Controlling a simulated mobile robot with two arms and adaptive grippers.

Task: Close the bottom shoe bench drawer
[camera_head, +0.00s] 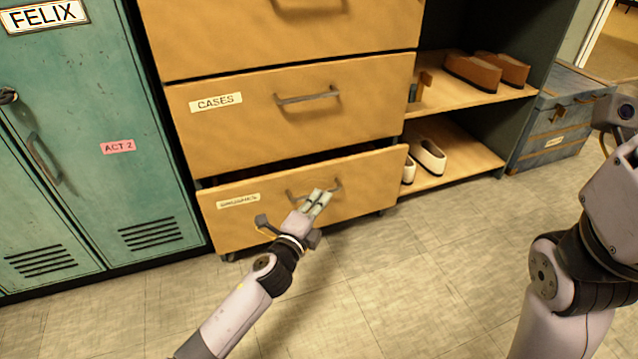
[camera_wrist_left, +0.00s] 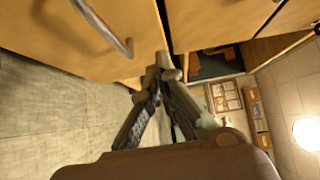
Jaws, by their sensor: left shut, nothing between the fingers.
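The bottom drawer (camera_head: 245,225) of the wooden shoe bench stands partly open, its front out past the drawer above, with a dark gap along its top. It has a metal bar handle (camera_head: 300,194) and a white label. My left gripper (camera_head: 319,196) is shut and empty, in front of the drawer face by the handle, partly covering it. In the left wrist view, the fingertips (camera_wrist_left: 163,68) meet close to the wooden drawer front (camera_wrist_left: 60,30), with the handle (camera_wrist_left: 105,30) to the left. I cannot tell whether they touch it. My right arm shows at the right, without its fingers.
The drawer labelled CASES (camera_head: 295,120) above is shut. Green lockers (camera_head: 90,150) stand left. Open shelves with brown shoes (camera_head: 475,72) and white shoes (camera_head: 430,156) are right of the drawers, then a blue chest (camera_head: 560,115). The tiled floor (camera_head: 400,270) in front is clear.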

